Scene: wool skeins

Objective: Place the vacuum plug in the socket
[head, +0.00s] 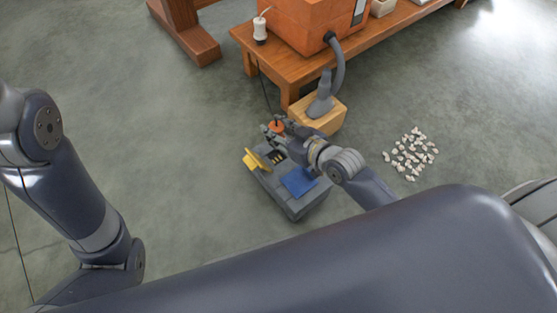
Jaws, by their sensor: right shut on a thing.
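My right gripper (277,133) is shut on a small orange piece (276,126) with a dark tip, which looks like the vacuum plug; the fingers partly hide it. It is over the far edge of a low grey unit (293,207) on the floor. That unit has a yellow handle-like part (255,160), a blue panel (299,181) and a dark recess with small yellow marks. I cannot make out a socket for certain. A thin dark cord (263,88) runs from the bench down toward the gripper. My left arm shows at the left, but its gripper is out of view.
A wooden bench (381,41) carries an orange box (300,22) with a grey hose (339,65) leading to a nozzle on a wooden block (330,121). A white spool-like item (260,31) is at the bench's left end. Pale pebbles (411,153) lie right. Floor at left is clear.

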